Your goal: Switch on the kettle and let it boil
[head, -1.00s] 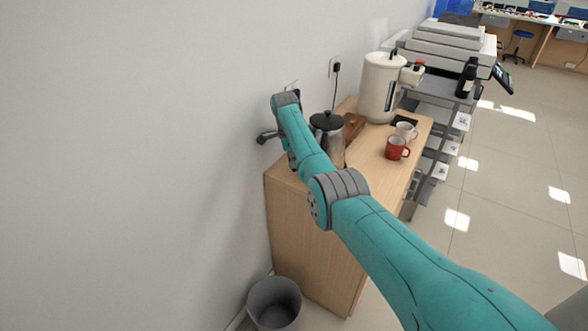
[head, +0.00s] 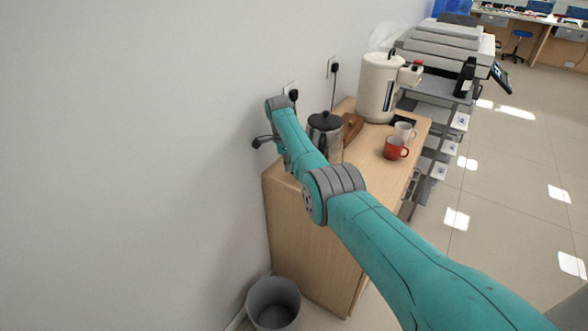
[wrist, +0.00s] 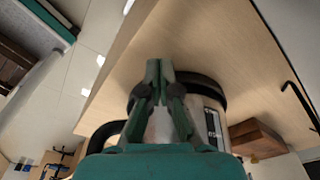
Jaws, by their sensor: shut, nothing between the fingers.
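The steel kettle (head: 333,141) with a black lid stands upright on the wooden counter, partly hidden behind my arm in the head view. Its silver body (wrist: 213,122) and a black curved part (wrist: 205,82) show behind my gripper in the wrist view. My gripper (wrist: 158,68) is shut and empty, pointing at the counter close beside the kettle. I cannot tell whether it touches the kettle. The head view does not show the fingertips clearly. The kettle's switch and any indicator light are not discernible.
A tall cream urn (head: 377,88) stands farther back, with a faint pale wisp above it. A red mug (head: 394,149) and a white mug (head: 404,130) stand on the counter's right. A brown wooden block (wrist: 255,139) lies near the kettle. A plugged socket (head: 292,92) is on the wall.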

